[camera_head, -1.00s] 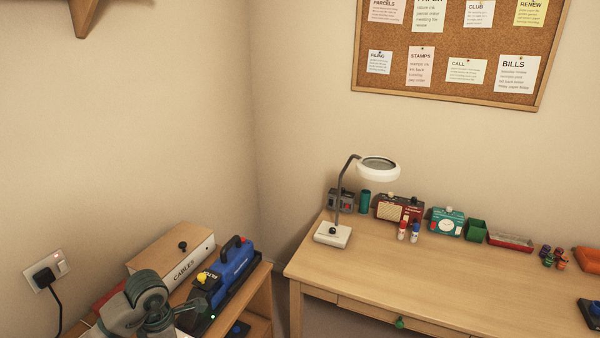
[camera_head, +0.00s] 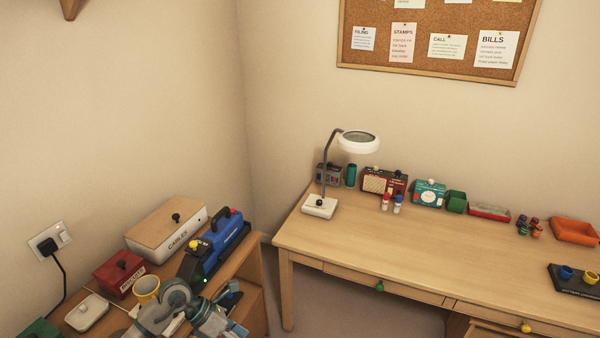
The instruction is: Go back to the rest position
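One of my grippers (camera_head: 232,325) shows at the bottom left, at the end of a grey and teal arm over the low wooden cabinet. It is small and partly cut off by the lower edge, and its fingers are not clear enough to tell open from shut. It is in front of the blue laminator-like machine (camera_head: 222,240) and right of the yellow mug (camera_head: 146,288). My other gripper is not in view.
A plug (camera_head: 47,246) sits in the wall.

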